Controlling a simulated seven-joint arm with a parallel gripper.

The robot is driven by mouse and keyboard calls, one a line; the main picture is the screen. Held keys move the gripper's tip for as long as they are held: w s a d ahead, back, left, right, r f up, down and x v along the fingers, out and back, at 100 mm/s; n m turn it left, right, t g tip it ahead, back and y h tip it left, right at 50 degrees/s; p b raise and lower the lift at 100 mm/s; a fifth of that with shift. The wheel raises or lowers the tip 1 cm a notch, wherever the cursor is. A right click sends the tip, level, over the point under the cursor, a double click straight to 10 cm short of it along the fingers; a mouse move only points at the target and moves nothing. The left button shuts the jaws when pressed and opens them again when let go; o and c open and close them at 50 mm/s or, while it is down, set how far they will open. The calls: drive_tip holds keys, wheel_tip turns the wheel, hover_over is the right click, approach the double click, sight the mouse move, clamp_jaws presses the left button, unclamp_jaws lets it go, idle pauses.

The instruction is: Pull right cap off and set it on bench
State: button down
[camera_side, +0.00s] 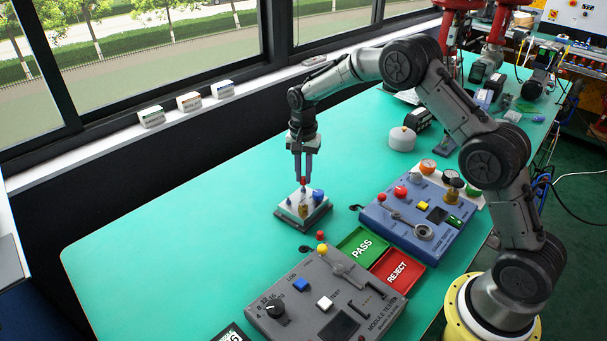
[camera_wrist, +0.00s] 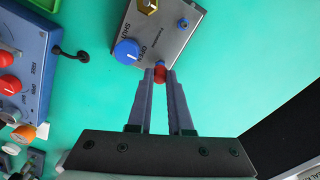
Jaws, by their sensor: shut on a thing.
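The valve positioner (camera_side: 290,212) is a grey box on a dark base on the bench. It has a blue knob (camera_side: 318,195) and small blue fittings on one edge. My gripper (camera_side: 303,180) points down over its back edge. In the wrist view my gripper (camera_wrist: 161,73) is shut on a red cap (camera_wrist: 160,76). The cap is right at the edge of the positioner (camera_wrist: 165,40), by a blue fitting. I cannot tell whether it still sits on the fitting. The other blue fitting (camera_wrist: 183,22) shows bare. A small red piece (camera_side: 320,235) is in front of the positioner.
The green bench (camera_side: 180,235) is clear left of the positioner. A grey module tester (camera_side: 320,300), a green PASS tray (camera_side: 350,240), a red REJECT tray (camera_side: 397,270) and a blue tester (camera_side: 420,225) stand in front and to the right. A window wall runs behind.

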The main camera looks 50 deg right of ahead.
sight(303, 177)
drive_tip(key=shift+r, duration=0.1)
drive_tip(key=shift+r, duration=1.9)
